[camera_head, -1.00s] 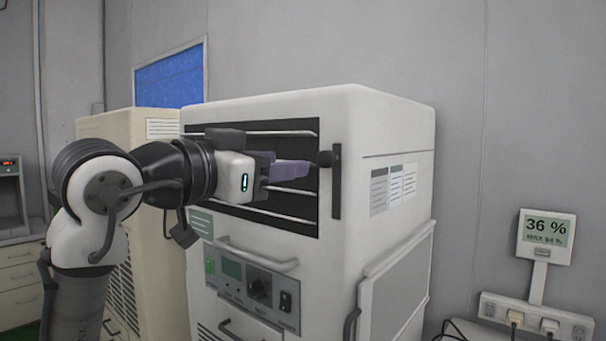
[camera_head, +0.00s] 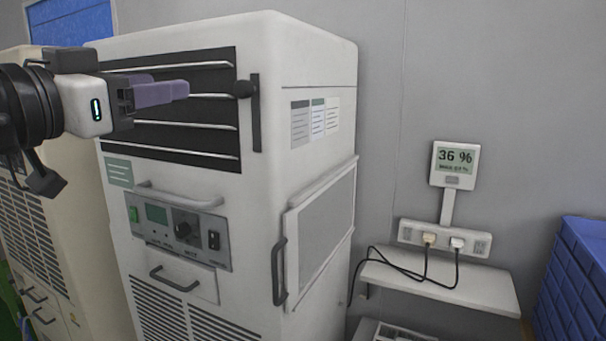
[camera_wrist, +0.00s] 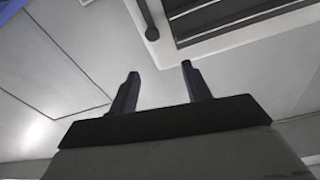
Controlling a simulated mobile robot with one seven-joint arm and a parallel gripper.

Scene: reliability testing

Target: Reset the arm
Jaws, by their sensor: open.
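My gripper (camera_head: 182,90) is at the upper left in the head view, in front of the slatted dark opening of a large white machine (camera_head: 318,68). Its purple-grey fingers point right, towards a black knob (camera_head: 244,89) on the machine's front. In the wrist view my gripper (camera_wrist: 160,82) shows two dark fingers standing apart with nothing between them. The black knob (camera_wrist: 152,33) and its dark strip show beyond the fingers there. From the head view I cannot tell how far the fingers are from the machine.
The machine has a control panel (camera_head: 178,232), a front handle (camera_head: 180,200) and a side handle (camera_head: 278,272) that stick out. At right are a wall display (camera_head: 455,165), a socket strip (camera_head: 445,238) with cables, a shelf (camera_head: 450,285) and blue bins (camera_head: 580,280). A beige cabinet stands at left.

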